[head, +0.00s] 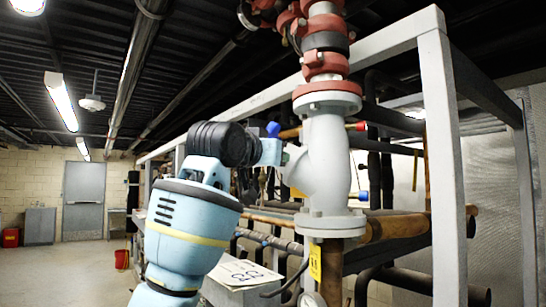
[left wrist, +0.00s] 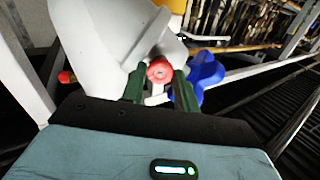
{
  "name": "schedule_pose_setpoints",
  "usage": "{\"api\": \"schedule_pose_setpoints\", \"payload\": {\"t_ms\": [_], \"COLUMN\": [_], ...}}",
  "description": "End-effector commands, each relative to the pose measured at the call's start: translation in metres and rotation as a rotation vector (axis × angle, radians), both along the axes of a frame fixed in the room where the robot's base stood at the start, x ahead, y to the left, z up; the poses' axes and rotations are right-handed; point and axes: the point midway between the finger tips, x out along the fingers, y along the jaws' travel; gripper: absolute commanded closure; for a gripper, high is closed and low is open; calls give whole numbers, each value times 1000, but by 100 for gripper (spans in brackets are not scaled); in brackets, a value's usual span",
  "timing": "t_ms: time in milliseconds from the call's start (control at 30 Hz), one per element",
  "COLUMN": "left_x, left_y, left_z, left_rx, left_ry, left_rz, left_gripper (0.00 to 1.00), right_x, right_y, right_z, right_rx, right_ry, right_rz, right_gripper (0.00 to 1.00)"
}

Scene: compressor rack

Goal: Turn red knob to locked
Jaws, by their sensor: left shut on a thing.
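A small round red knob (left wrist: 159,70) sits on the side of a large pale grey valve body (head: 326,150), which also fills the upper left of the left wrist view (left wrist: 110,45). My left gripper (left wrist: 158,84) reaches the valve with its two dark green fingers on either side of the knob, shut on it. In the head view my left gripper (head: 286,157) is at the valve's left side, and the held knob is hidden there. The knob's markings are not readable. My right gripper is not in view.
A blue knob (left wrist: 206,70) is close beside the right finger. Another red knob (head: 357,126) and a blue handle (head: 361,196) stick out to the valve's right. A grey frame post (head: 443,170) stands at right. Pipes run behind. Open floor lies at left.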

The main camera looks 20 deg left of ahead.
Motion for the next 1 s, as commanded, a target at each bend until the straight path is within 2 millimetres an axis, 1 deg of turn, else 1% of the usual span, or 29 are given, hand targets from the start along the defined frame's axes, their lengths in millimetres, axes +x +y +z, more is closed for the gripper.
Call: {"api": "schedule_pose_setpoints", "payload": {"t_ms": [200, 500, 700, 1000], "left_x": [0, 0, 0, 0], "left_y": [1, 0, 0, 0], "left_z": [0, -1, -1, -1], "left_rx": [192, 386, 458, 490], "left_ry": [-31, -64, -75, -81], "left_rz": [2, 0, 1, 0], "left_gripper": [92, 92, 92, 92], "right_x": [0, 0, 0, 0], "right_y": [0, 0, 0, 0], "right_z": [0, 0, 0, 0], "right_rx": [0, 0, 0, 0], "right_ry": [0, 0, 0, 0], "right_rz": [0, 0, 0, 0], "right_gripper": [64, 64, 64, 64]}}
